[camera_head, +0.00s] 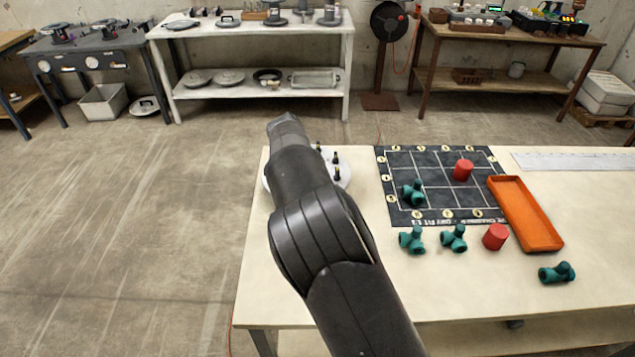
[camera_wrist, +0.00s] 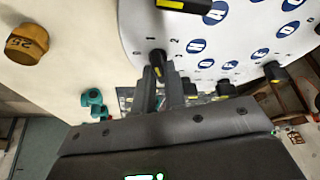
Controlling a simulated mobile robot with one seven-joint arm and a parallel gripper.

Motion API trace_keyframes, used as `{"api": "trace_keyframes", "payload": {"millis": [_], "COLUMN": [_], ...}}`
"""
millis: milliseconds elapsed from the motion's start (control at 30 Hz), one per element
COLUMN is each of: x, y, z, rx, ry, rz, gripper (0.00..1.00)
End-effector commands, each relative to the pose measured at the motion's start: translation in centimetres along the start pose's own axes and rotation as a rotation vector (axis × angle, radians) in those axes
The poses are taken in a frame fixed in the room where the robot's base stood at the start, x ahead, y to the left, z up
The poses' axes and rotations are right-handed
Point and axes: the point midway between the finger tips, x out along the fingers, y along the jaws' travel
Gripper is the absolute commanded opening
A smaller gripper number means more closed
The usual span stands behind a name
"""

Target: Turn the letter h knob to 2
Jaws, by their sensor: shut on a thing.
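The white knob panel (camera_wrist: 215,60) fills the upper wrist view, with several black knobs with yellow marks, blue round emblems and small digits. My gripper (camera_wrist: 160,80) has its two fingers on either side of one black knob (camera_wrist: 157,57) and is shut on it. In the head view the panel (camera_head: 346,178) lies at the table's left end, mostly hidden behind my arm, with a few knobs showing. My fingers are hidden there.
A dark grid mat (camera_head: 425,165) holds a teal pipe fitting (camera_head: 412,192) and a red cylinder (camera_head: 463,170). Other teal fittings, another red cylinder (camera_head: 495,236) and an orange tray (camera_head: 526,214) lie nearby. A brass weight marked 25 (camera_wrist: 27,43) shows in the wrist view.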

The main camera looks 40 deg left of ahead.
Motion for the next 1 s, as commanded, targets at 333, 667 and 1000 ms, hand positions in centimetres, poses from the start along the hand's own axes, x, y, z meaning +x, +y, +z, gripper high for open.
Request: {"api": "trace_keyframes", "payload": {"millis": [333, 667, 1000], "x": [0.03, 0.10, 0.08], "y": [-0.31, -0.47, -0.54], "z": [0.01, -0.06, -0.14], "rx": [0.303, 0.583, 0.795], "ry": [-0.002, -0.002, -0.003], "rz": [0.124, 0.240, 0.328], "gripper": [0.00, 0.00, 0.00]}}
